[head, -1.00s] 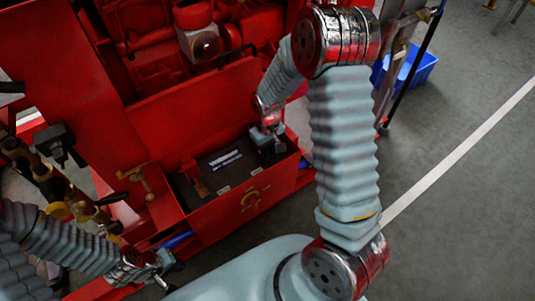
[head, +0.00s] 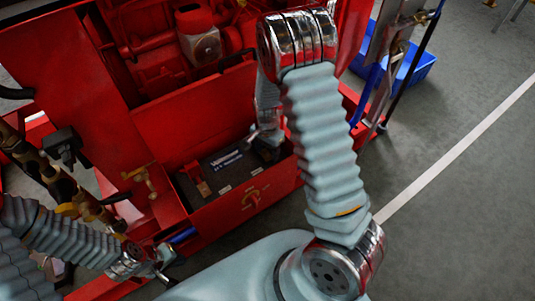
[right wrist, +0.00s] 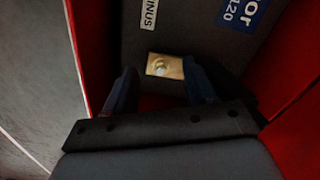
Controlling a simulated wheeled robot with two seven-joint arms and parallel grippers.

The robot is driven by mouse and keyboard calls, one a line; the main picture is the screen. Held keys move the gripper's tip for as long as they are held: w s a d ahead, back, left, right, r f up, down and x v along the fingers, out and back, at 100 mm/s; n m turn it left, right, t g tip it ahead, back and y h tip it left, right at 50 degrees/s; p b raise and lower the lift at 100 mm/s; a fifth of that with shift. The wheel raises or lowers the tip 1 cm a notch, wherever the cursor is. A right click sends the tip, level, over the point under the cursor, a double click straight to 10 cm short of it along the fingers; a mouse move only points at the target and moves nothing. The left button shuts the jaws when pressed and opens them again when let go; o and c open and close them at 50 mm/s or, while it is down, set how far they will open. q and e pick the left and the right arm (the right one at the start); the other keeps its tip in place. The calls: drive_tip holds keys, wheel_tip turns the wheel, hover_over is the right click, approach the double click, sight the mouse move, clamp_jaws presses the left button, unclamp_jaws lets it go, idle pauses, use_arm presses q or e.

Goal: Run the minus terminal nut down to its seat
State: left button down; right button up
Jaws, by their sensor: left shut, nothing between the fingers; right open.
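The dark battery (head: 240,167) sits in the red box, and it fills the upper part of the right wrist view (right wrist: 205,30). The minus terminal (right wrist: 152,70) is a brass plate beside the MINUS label, with the small round nut (right wrist: 162,67) on it. How far the nut is from its seat cannot be told. My right gripper (right wrist: 160,70) is open, with one finger on each side of the terminal in the picture; contact is not visible. In the head view my right gripper (head: 265,148) is over the battery's right end, partly hidden by my arm. My left gripper (head: 162,272) is shut and empty at lower left.
The red box walls (head: 240,198) stand close around the battery. A red terminal cover (head: 197,180) is at the battery's left end. A brass valve (head: 140,175) and pipes are at left. A blue crate (head: 420,70) stands on the floor behind; open floor lies at right.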

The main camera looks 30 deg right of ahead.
drive_tip(key=shift+r, duration=3.55)
